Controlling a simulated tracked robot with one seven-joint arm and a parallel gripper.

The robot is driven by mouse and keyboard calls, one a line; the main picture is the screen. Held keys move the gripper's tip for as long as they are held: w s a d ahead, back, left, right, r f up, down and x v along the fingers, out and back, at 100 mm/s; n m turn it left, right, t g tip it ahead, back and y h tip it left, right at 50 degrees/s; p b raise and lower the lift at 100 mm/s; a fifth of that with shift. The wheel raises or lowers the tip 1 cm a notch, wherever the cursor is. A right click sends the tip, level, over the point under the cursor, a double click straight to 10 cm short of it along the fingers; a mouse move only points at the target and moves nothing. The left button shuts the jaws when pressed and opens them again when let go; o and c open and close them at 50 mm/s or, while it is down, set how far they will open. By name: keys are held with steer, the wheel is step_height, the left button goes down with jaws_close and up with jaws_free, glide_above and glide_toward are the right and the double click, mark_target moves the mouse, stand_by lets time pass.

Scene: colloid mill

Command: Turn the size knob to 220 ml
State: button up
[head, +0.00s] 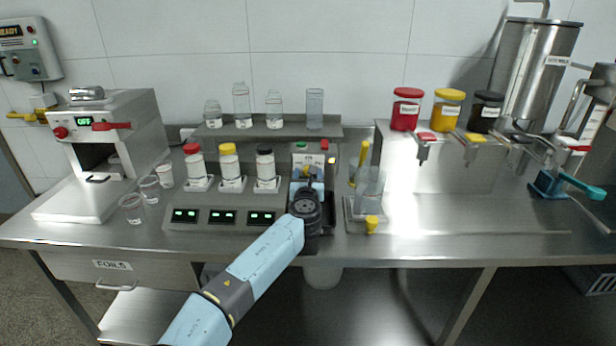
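My arm reaches up from the bottom of the head view to a small grey control unit (300,152) at the right end of the scale bench. My gripper (308,174) is right in front of this unit, and my dark wrist covers much of its lower part.
Bottles with red, yellow and black caps stand on the scale bench (212,217) to the left. A clear jug (369,188) and a yellow-handled tool stand close on the right. Clear cups (133,208) stand by the white sealing machine (107,130). The front right counter is clear.

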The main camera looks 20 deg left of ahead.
steer(key=shift+c, duration=0.4)
steer(key=c, duration=1)
steer(key=shift+o, duration=0.2)
steer(key=shift+m, duration=0.5)
steer(key=m, duration=0.4)
steer(key=shift+m, duration=0.4)
steer(key=m, duration=0.6)
steer(key=shift+d, duration=0.15)
steer(key=shift+f, duration=0.1)
